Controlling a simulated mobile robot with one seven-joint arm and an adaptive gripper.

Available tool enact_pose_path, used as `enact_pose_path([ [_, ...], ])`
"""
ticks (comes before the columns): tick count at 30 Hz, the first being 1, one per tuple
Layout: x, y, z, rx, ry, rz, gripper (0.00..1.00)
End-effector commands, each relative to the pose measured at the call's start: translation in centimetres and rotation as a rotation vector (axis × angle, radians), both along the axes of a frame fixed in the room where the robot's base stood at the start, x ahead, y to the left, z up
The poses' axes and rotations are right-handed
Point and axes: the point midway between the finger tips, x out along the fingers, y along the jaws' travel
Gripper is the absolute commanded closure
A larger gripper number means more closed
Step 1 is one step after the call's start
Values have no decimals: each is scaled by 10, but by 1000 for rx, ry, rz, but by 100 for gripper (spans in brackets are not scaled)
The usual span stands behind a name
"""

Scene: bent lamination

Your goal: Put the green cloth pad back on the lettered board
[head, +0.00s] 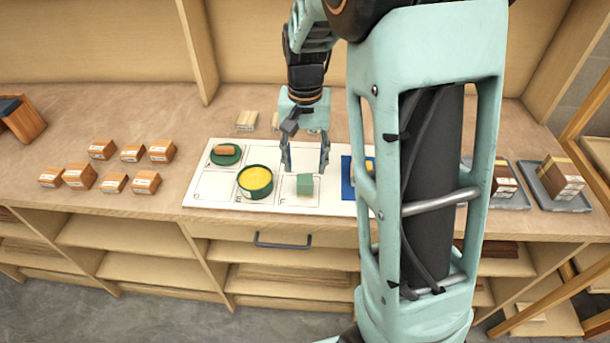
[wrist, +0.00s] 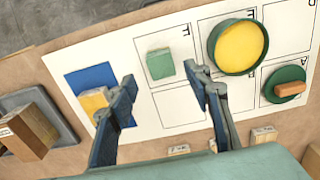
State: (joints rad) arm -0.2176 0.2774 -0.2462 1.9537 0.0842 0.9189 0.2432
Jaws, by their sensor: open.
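The lettered board (head: 215,191) is a white sheet with outlined cells, lying on the wooden counter. The green cloth pad (head: 305,184) seems to be the pale green, block-like piece in the front cell marked F; it also shows in the wrist view (wrist: 160,65). My gripper (head: 306,168) is open and empty, above and behind this piece in the head view. In the wrist view my open fingers (wrist: 161,84) lie to either side of it, with a gap on both sides. I cannot tell whether the piece is cloth.
A green round tin with a yellow top (head: 255,181) stands left of the pale green piece. A green disc bearing an orange block (head: 226,154) lies behind it. A blue square with a yellow block (wrist: 87,83) is near one finger. Several small boxes (head: 132,153) stand left.

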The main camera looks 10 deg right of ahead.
Motion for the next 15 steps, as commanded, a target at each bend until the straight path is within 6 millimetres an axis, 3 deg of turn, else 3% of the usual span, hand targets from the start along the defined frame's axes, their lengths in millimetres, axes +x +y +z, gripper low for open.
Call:
enact_pose_path([
  [6, 0, 0, 36, 0, -2, 0, 54],
  [15, 0, 0, 46, -1, 1, 0, 54],
])
